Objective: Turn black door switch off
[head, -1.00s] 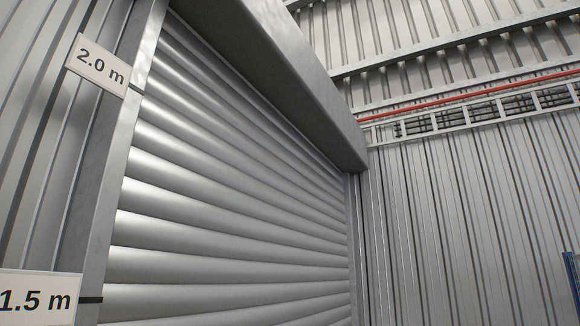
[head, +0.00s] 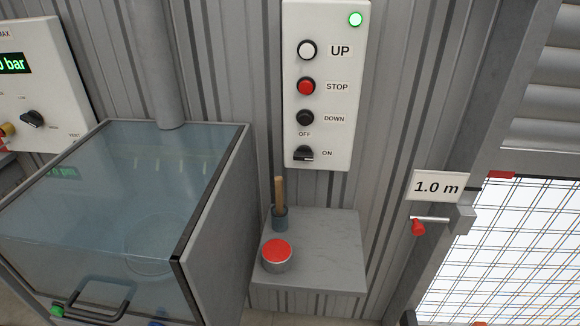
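The black door switch (head: 303,153) is at the bottom of a white control panel (head: 344,88) on the corrugated wall. OFF is printed above it and ON to its right. Its handle appears to lie level, in line with ON. Above it are a black DOWN button (head: 305,118), a red STOP button (head: 306,86) and a white UP button (head: 307,50). A green lamp (head: 355,19) glows at the panel's top right. My gripper is not in view.
Below the panel, a grey shelf (head: 330,250) holds a red-topped tin (head: 277,254) and a small pot with a wooden handle (head: 279,216). A glass-topped cabinet (head: 120,190) stands left. A mesh door (head: 510,250) and a red-handled latch (head: 418,227) are right.

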